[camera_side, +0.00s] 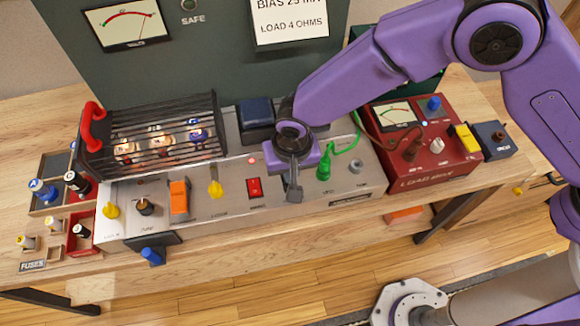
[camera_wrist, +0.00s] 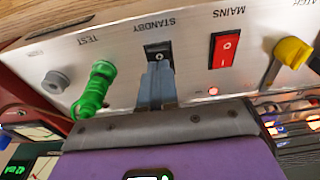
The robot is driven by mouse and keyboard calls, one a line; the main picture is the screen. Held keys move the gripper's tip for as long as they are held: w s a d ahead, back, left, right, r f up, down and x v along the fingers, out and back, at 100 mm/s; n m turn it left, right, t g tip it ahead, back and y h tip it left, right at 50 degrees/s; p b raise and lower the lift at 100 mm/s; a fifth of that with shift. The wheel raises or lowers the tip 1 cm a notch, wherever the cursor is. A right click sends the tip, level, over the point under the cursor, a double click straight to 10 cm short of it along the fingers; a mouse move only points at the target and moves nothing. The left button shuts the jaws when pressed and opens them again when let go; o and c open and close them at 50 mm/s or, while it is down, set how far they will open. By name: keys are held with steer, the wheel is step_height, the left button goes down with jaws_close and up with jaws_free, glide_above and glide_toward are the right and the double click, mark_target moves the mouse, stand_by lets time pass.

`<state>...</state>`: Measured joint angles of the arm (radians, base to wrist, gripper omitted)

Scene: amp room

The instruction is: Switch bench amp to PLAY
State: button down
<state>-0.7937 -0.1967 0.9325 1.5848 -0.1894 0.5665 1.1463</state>
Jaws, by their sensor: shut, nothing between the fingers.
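The bench amp (camera_side: 222,205) is a silver chassis on the wooden bench, with a row of controls on its front panel. In the wrist view its black STANDBY switch (camera_wrist: 157,51) shows a white O mark near its upper part. My gripper (camera_side: 294,194) is shut and empty over this switch. In the wrist view its fingertips (camera_wrist: 158,68) cover the switch's lower part. I cannot tell whether they touch it. In the side view the gripper hides the switch. The red MAINS rocker (camera_wrist: 223,49) is beside it, also visible in the side view (camera_side: 254,187). No PLAY label is readable.
A green plug (camera_wrist: 94,88) sits in the TEST jack close beside my gripper. A caged row of glowing tubes (camera_side: 155,140) with a red handle stands at the amp's left. The red load box (camera_side: 430,165) stands to the right. Fuse trays (camera_side: 82,245) lie at far left.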

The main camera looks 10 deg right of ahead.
steer(key=shift+r, duration=0.15)
step_height(320, 180, up, 14)
steer(key=w, duration=0.1)
steer(key=shift+w+f, duration=0.2)
steer(key=shift+w, duration=0.15)
stand_by(0.5)
steer(key=s+d+r+n, duration=0.2)
steer(key=d, duration=0.5)
steer(key=s+d+r+n, duration=0.2)
steer(key=s+d+n, duration=0.1)
steer(key=d, duration=0.4)
steer(key=s+d+r+n, duration=0.2)
steer(key=d+r, duration=0.1)
steer(key=d, duration=0.4)
steer(key=s+d+n, duration=0.2)
steer(key=s+d, duration=0.5)
steer(key=d, duration=0.2)
steer(key=s+d+f+n+g, duration=0.1)
steer(key=s+d+n, duration=0.2)
steer(key=s+d, duration=0.3)
steer(key=d, duration=0.4)
steer(key=shift+s+n, duration=0.3)
steer(key=shift+s, duration=0.05)
